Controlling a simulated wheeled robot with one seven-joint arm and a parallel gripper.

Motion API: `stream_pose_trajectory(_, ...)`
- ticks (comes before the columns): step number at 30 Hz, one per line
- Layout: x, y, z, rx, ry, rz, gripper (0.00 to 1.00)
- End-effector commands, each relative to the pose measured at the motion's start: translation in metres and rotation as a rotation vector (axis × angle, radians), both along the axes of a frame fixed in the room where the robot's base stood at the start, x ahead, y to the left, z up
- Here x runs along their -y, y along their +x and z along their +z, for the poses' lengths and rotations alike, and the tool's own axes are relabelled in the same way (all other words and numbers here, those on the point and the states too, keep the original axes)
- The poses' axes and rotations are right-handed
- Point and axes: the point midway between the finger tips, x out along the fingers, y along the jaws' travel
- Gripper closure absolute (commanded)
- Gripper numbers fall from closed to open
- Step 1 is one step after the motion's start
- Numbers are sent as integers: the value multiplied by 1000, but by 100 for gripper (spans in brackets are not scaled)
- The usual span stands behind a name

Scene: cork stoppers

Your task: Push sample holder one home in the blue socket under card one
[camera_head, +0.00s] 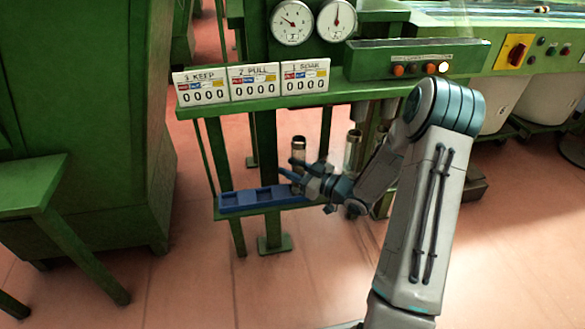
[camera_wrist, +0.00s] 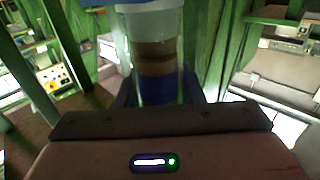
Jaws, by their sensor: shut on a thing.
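My gripper (camera_head: 291,174) is shut on a sample holder (camera_head: 299,148), a clear upright cylinder with brown and dark bands. It also shows between the fingers in the wrist view (camera_wrist: 155,55). The blue socket strip (camera_head: 232,202) lies low on the green frame, with square recesses showing at its left and middle. Card one (camera_head: 305,76) is the rightmost of three cards on the ledge. The strip's right end, below card one, is mostly hidden by my gripper. I cannot tell whether the holder's lower end is in a socket.
A second cylinder (camera_head: 352,150) stands right of my gripper, close to my forearm. A green cabinet (camera_head: 85,120) is at left. The floor in front is clear.

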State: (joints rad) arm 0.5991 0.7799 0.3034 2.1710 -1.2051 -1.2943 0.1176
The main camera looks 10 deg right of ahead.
Motion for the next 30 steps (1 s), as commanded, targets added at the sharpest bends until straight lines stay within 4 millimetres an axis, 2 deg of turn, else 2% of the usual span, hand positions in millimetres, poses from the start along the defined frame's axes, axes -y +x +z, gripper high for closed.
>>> stream_pose_trajectory(1,0,0,0,1,0,0,57)
stream_pose_trajectory(3,0,0,1,1,0,0,40)
stream_pose_trajectory(14,4,-3,1,0,0,-1,40)
stream_pose_trajectory(20,27,-26,3,-3,0,-4,40)
stream_pose_trajectory(30,79,-79,3,-1,1,-3,40)
